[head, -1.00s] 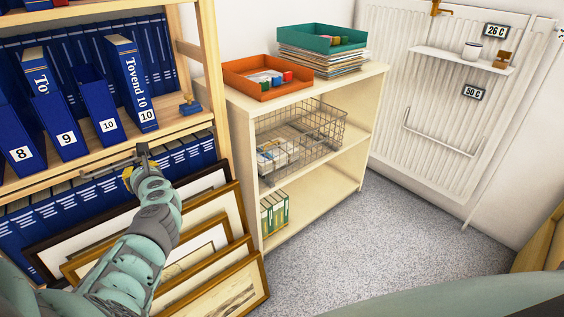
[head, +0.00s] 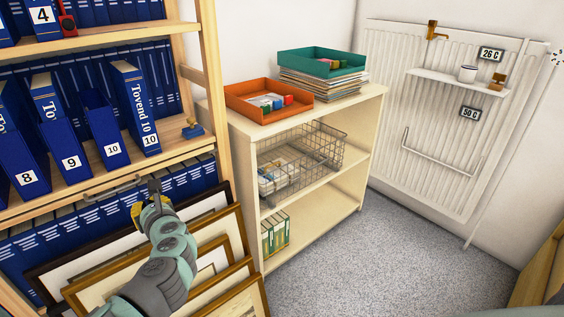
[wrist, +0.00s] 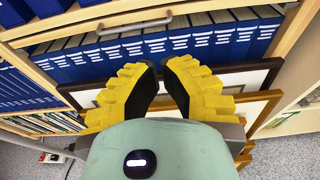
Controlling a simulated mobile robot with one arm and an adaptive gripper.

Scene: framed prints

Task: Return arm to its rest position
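My gripper (head: 153,186) is in front of the lower part of the wooden bookcase, just right of and below a metal bar handle (head: 112,190). My arm reaches up to it from the bottom of the head view. In the wrist view, the two yellow fingers with black pads (wrist: 160,68) lean toward each other with a narrow gap between them. Nothing is held in that gap. The fingers point at a row of blue binders (wrist: 140,45) and the tops of leaning picture frames. In the head view the gripper looks apart from the handle.
Framed prints (head: 222,240) lean against the bookcase (head: 212,90) close beside my arm. A cream shelf unit (head: 345,110) with an orange tray (head: 262,108), a teal tray (head: 322,66) and a wire basket (head: 318,150) stands to the right. Grey carpet (head: 410,250) is clear.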

